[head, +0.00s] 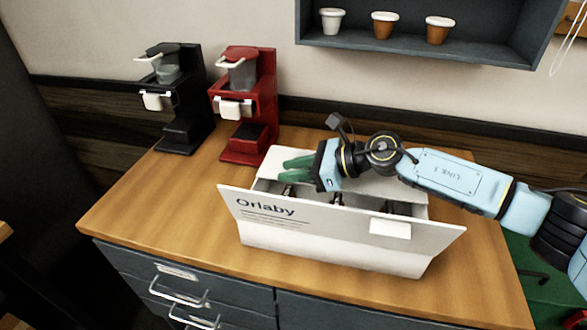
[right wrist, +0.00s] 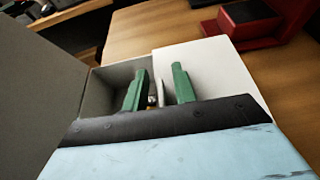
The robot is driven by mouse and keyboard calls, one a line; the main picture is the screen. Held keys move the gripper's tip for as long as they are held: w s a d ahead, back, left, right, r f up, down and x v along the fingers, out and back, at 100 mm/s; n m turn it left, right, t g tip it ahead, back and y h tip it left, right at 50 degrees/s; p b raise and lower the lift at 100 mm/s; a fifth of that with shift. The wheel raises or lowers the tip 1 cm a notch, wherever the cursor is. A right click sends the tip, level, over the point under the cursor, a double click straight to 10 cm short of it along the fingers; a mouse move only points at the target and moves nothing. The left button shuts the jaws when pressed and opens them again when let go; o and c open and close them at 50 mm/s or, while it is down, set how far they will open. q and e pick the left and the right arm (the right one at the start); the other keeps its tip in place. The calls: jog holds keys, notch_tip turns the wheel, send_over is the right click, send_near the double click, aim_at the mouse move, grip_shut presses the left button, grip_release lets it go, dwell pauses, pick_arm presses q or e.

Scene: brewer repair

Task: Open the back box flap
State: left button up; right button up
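The white box (head: 330,254) stands on the counter, with its front flap (head: 300,224), marked "Orlaby", tilted outward. The back flap (head: 279,158) is a white panel along the box's far side, partly hidden by my right arm. In the right wrist view the back flap (right wrist: 218,72) lies right of the grey box interior (right wrist: 112,80); its exact angle is hard to tell. My right gripper (head: 297,168) is over the box, green fingers pointing left. In the right wrist view its fingers (right wrist: 160,88) are apart, one over the interior and one over the back flap. My left gripper is not in view.
A red coffee brewer (head: 248,105) and a black one (head: 175,98) stand behind the box to the left. A shelf (head: 470,50) with several small pots hangs above. The counter (head: 150,215) is clear left of the box.

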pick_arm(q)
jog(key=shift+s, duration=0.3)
pick_arm(e)
grip_shut()
jog(key=shift+r, duration=0.15)
jog(key=shift+w+d+r+m+g, duration=0.1)
jog(key=shift+w+r+m+g, duration=0.2)
jog(key=shift+r+m, duration=0.15)
jog(key=shift+w+r+m+g, duration=0.15)
jog(key=shift+r+m+g, duration=0.2)
jog(key=shift+r, duration=0.2)
jog(key=shift+w+d+r+m+g+y+b, duration=0.2)
jog(key=shift+w+r+m+g+b, duration=0.1)
jog(key=shift+w+r+m, duration=0.25)
jog(key=shift+w+d+r+m+g+y+b, duration=0.1)
jog(key=shift+w+r+m+g+y+b, duration=0.15)
jog(key=shift+r+m, duration=0.45)
jog(key=shift+w+r+g, duration=0.25)
jog(key=shift+g, duration=0.05)
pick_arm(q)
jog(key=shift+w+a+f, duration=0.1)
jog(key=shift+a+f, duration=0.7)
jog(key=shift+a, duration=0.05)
pick_arm(e)
jog(key=shift+w+d+r+m+y, duration=0.1)
jog(key=shift+w+r+m+y, duration=0.15)
jog(key=shift+m, duration=0.1)
